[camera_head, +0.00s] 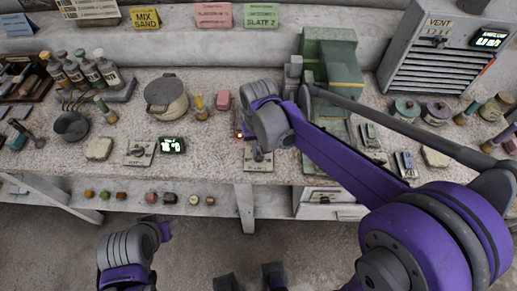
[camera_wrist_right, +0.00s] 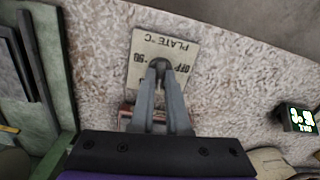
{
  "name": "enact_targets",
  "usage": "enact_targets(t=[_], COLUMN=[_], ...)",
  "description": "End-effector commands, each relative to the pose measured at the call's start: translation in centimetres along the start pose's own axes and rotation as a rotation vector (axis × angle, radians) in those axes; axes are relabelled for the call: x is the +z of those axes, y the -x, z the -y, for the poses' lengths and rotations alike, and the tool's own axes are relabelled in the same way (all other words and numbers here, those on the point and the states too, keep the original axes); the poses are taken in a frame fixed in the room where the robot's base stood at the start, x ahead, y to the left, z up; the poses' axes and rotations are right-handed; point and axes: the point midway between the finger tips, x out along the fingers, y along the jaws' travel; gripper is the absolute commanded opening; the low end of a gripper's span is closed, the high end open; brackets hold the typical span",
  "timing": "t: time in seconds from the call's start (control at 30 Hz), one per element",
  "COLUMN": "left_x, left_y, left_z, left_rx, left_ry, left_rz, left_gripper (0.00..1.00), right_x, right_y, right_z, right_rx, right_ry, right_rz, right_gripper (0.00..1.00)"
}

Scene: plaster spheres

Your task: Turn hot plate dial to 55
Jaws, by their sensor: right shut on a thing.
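The hot plate dial panel (camera_head: 258,163) is a pale plate at the front edge of the bench, partly behind my right arm. In the right wrist view the panel (camera_wrist_right: 148,45) reads "PLATE °C", with "OFF" and "90" marks. My right gripper (camera_wrist_right: 160,70) is shut on the dark dial knob (camera_wrist_right: 158,63) at the panel's middle; the fingers hide most of the knob, and the set value cannot be read. In the head view the right gripper (camera_head: 257,146) is mostly hidden by its wrist. My left wrist shows at the lower left; its fingers cannot be made out.
A second dial panel (camera_head: 140,152) and a lit display (camera_head: 172,145) sit to the left. A green machine (camera_head: 331,65) stands behind my right arm.

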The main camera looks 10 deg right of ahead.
Motion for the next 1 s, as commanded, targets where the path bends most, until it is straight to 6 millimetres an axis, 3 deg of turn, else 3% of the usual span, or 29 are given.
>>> enact_targets(t=[0.6, 1.0], left_x=[0.19, 0.24], left_y=[-0.25, -0.30], left_z=[0.00, 0.00], left_rx=[0.000, 0.000], left_ry=[0.000, 0.000], left_rz=[0.001, 0.002], left_gripper=[0.50, 0.50], right_x=[-0.04, -0.04], right_y=[0.06, 0.07], right_z=[-0.06, -0.07], right_rx=[0.000, 0.000], right_ry=[-0.549, -0.729], right_rz=[-0.001, -0.001], right_gripper=[0.00, 0.00])
